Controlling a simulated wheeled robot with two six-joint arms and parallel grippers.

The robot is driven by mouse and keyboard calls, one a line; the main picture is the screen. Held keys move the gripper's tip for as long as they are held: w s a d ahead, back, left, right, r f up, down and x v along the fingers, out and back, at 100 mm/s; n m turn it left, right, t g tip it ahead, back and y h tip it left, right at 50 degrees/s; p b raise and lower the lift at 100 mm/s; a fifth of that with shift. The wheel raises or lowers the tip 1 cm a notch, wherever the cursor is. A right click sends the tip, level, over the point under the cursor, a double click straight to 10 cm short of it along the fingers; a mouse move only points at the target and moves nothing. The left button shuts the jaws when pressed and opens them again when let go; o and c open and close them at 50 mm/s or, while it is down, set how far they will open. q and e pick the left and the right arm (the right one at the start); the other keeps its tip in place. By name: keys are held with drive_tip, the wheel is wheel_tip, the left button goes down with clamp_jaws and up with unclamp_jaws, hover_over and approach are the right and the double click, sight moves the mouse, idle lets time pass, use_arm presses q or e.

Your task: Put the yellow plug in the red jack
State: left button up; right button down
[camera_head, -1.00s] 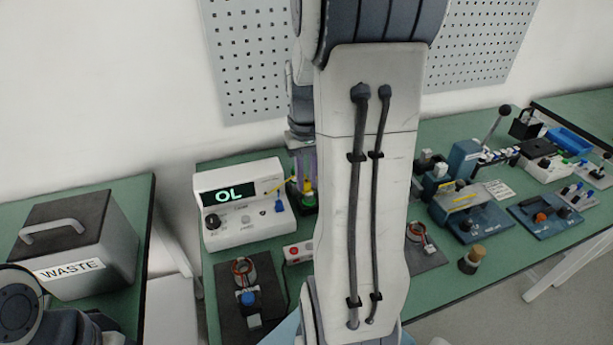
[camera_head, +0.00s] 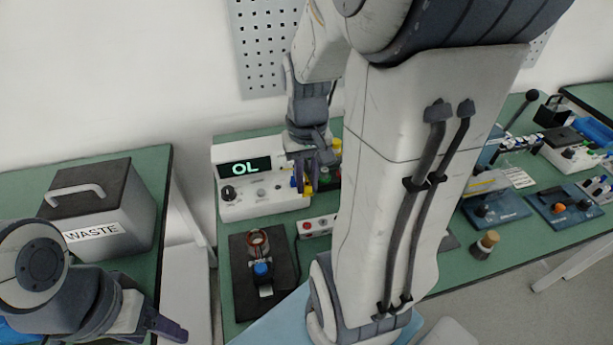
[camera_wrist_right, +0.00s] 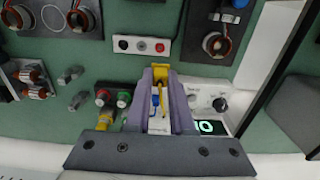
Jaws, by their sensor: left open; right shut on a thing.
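My right gripper (camera_head: 308,188) is shut on the yellow plug (camera_head: 307,191), in front of the right part of the white meter (camera_head: 240,209). In the right wrist view, the yellow plug (camera_wrist_right: 160,72) sits between the purple fingertips of this gripper (camera_wrist_right: 161,78). A blue plug (camera_wrist_right: 154,104) shows between the fingers, over the meter (camera_wrist_right: 200,94). My left gripper (camera_head: 164,328) is open and empty at the lower left of the head view, far from the meter.
A waste box (camera_head: 130,215) stands on the left table. A dark plate with a coil (camera_head: 257,245) and a small red-buttoned box (camera_head: 316,226) lie before the meter. Posts with red and green caps (camera_wrist_right: 112,97) stand beside the gripper. My right arm hides the table's middle.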

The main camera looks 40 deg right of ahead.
drive_tip(key=shift+f+b, duration=3.5)
drive_tip(key=shift+f, duration=1.5)
drive_tip(key=shift+f, duration=0.25)
drive_tip(key=shift+f, duration=0.9)
drive_tip(key=c, duration=0.7)
unclamp_jaws()
